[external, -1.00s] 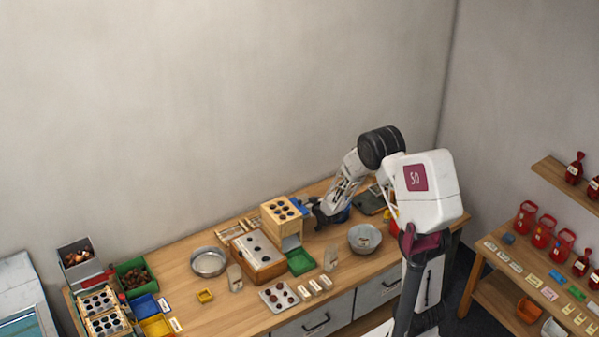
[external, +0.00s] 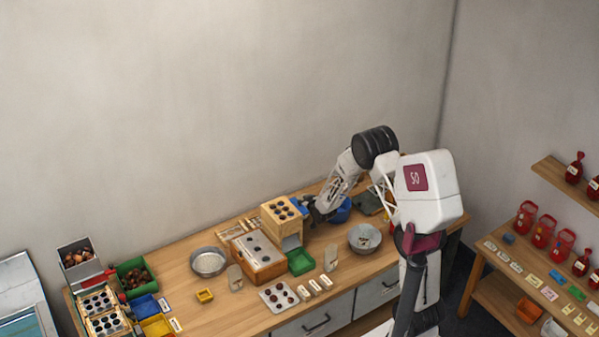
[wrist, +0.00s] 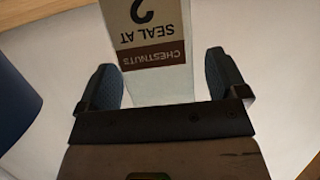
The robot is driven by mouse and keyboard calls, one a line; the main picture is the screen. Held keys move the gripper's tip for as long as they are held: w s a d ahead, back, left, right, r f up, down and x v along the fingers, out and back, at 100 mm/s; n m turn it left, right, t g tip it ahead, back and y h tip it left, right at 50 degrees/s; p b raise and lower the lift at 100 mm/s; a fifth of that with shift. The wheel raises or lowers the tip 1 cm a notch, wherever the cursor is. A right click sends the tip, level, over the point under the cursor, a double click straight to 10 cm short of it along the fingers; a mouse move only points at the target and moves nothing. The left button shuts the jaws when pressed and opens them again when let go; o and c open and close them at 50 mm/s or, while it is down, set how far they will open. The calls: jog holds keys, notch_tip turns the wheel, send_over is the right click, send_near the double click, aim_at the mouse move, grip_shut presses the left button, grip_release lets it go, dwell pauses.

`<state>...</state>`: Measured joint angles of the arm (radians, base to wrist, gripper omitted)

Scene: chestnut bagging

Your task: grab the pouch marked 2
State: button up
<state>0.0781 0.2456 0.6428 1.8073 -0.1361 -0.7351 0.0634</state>
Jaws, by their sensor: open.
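In the wrist view a clear pouch (wrist: 160,88) bears a white label with a brown band reading "CHESTNUTS", "SEAL AT" and a large 2, upside down. My gripper (wrist: 163,80) is open, with one dark blue-grey finger on each side of the pouch's near end. I cannot tell whether either finger touches it. In the external view my gripper (external: 311,210) is at the back of the bench, just right of the wooden box with dark round holes (external: 281,212). The pouch cannot be made out there.
A blue container (external: 341,210) stands right beside my gripper; a blue edge (wrist: 14,100) shows at left in the wrist view. A metal bowl (external: 364,238), a green tray (external: 301,262) and another pouch (external: 330,258) are nearer the bench front.

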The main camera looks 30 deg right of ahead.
jog(key=c, duration=1.2)
jog(key=shift+r, duration=1.5)
jog(key=shift+s+r, duration=0.15)
jog(key=shift+r, duration=0.2)
jog(key=s, duration=0.5)
jog(key=s+r, duration=0.1)
jog(key=s, duration=0.4)
jog(key=s+a, duration=0.1)
jog(key=s, duration=0.4)
jog(key=shift+s+r, duration=0.15)
jog(key=shift+s, duration=0.2)
